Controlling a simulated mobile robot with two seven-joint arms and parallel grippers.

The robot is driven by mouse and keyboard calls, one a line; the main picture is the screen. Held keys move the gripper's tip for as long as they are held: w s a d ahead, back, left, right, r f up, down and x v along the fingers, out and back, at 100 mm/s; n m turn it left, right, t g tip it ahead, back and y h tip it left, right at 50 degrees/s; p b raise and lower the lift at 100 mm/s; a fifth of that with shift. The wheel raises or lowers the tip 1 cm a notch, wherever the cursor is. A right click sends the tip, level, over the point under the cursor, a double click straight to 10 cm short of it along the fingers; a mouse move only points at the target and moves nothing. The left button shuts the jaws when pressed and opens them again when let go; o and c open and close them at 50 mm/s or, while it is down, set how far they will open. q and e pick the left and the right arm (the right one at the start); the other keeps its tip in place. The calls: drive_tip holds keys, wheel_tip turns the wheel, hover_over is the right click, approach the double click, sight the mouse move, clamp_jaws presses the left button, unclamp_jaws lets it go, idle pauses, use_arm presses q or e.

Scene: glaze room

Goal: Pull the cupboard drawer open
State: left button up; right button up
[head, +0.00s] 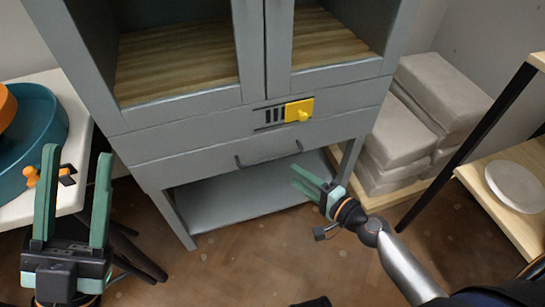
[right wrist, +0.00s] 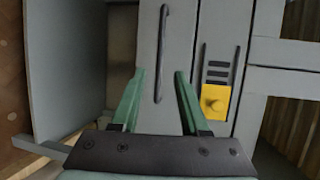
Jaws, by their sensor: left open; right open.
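The grey cupboard (head: 140,115) stands in the middle of the head view. Its drawer (head: 200,166) is a wide front below the doors and looks flush with the frame. A dark bar handle (head: 268,158) runs across the drawer front. My right gripper (head: 294,175) is open and empty, just in front of and below the handle's right end in the picture. In the right wrist view the handle (right wrist: 161,55) appears upright, ahead of and between the open fingers (right wrist: 158,75); contact is not visible. My left gripper (head: 77,155) is open and empty at the left.
A yellow latch block (head: 298,111) with a knob sits above the drawer; it also shows in the right wrist view (right wrist: 214,101). A white table (head: 75,190) with a teal basin (head: 45,130) is at left. Grey stacked blocks (head: 395,135) and a wooden shelf (head: 480,180) are at right.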

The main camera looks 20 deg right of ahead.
sight(271, 159)
drive_tip(key=x, duration=1.1)
drive_tip(key=shift+s, duration=0.1)
clamp_jaws()
idle(1.1)
